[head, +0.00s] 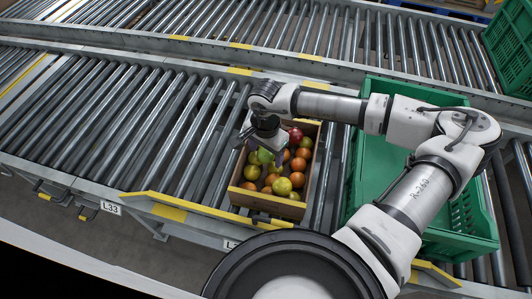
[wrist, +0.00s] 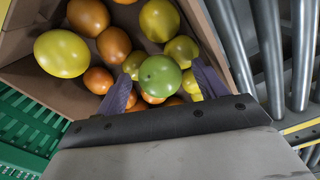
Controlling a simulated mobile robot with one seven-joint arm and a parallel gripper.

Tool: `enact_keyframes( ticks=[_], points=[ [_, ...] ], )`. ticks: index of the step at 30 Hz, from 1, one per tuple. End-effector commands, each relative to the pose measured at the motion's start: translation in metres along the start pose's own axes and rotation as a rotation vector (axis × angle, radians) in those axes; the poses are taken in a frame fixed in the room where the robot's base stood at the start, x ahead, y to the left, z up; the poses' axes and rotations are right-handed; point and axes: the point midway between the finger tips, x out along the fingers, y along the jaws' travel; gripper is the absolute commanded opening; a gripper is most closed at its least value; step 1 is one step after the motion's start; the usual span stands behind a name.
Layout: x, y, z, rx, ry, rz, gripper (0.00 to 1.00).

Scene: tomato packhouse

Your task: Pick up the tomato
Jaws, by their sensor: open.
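A brown box (head: 234,195) on the roller conveyor holds several round fruits in green, yellow, orange and red. The pictures do not show which is the task's tomato. My gripper (head: 261,150) is over the far left part of the box, pointing down. In the wrist view, the two fingers of my gripper (wrist: 163,78) are apart, with a round green tomato (wrist: 160,76) between them in the picture. Contact cannot be told. Orange and yellow fruits lie close around it, partly hidden by the fingers and gripper body. A red fruit (head: 296,135) is at the box's far side.
A large green crate (head: 385,150) stands right of the box, behind my arm. Another green crate (head: 511,50) is at the far right. The box's cardboard walls (wrist: 205,40) rise close to my fingers. The rollers (head: 130,110) left of the box are clear.

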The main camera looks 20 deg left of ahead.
Motion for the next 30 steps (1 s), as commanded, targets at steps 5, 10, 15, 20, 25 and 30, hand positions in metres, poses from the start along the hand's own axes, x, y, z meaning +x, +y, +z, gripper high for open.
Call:
enact_keyframes(
  ticks=[5, 10, 15, 20, 25, 30],
  points=[
    [0.001, 0.0, 0.0, 0.0, 0.0, 0.0, 0.71],
    [0.001, 0.0, 0.0, 0.0, 0.0, 0.0, 0.55],
    [0.001, 0.0, 0.0, 0.0, 0.0, -0.001, 0.35],
    [0.001, 0.0, 0.0, 0.0, 0.0, -0.001, 0.35],
    [-0.001, 0.0, 0.0, 0.0, 0.001, -0.001, 0.35],
    [-0.013, 0.0, -0.001, 0.001, 0.002, -0.002, 0.35]
  ],
)
